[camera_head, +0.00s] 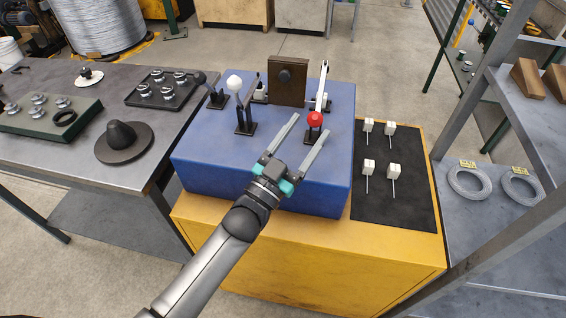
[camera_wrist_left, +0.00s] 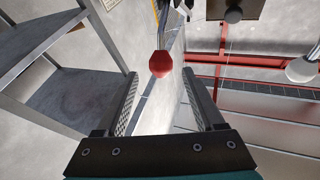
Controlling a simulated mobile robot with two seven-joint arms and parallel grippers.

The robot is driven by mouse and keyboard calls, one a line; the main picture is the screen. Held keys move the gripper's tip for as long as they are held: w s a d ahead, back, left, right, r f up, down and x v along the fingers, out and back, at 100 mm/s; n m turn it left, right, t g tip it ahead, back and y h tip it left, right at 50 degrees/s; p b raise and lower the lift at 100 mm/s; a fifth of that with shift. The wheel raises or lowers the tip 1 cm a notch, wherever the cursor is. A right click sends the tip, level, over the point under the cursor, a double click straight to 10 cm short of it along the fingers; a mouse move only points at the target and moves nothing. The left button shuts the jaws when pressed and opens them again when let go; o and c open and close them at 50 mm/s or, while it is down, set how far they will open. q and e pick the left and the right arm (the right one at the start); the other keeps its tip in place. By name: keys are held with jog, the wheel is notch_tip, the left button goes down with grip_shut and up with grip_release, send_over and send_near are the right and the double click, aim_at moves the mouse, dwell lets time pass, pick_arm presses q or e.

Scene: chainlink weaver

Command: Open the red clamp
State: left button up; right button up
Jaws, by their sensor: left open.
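The red clamp's ball knob (camera_head: 315,118) sits at the right of the blue block's top, with a pale lever (camera_head: 322,85) rising behind it. My left gripper (camera_head: 312,125) is open and empty, its two long fingers pointing toward the red knob from the near side. In the left wrist view the red knob (camera_wrist_left: 160,63) shows near the gap between the fingertips of my left gripper (camera_wrist_left: 160,76); I cannot tell whether it is inside the gap. Most of the clamp's base is hard to see. My right gripper is not in view.
A second clamp with a white knob (camera_head: 235,82) stands left on the blue block (camera_head: 200,145). A brown plate (camera_head: 289,72) stands behind between them. A black mat (camera_head: 390,216) with several white-headed pins lies right. A grey table (camera_head: 75,153) is left, metal shelves (camera_head: 500,240) right.

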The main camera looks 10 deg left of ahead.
pick_arm(q)
jog(key=v, duration=0.8)
jog(key=shift+s, duration=0.2)
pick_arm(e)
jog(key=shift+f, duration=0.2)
pick_arm(q)
jog(key=shift+a, duration=0.1)
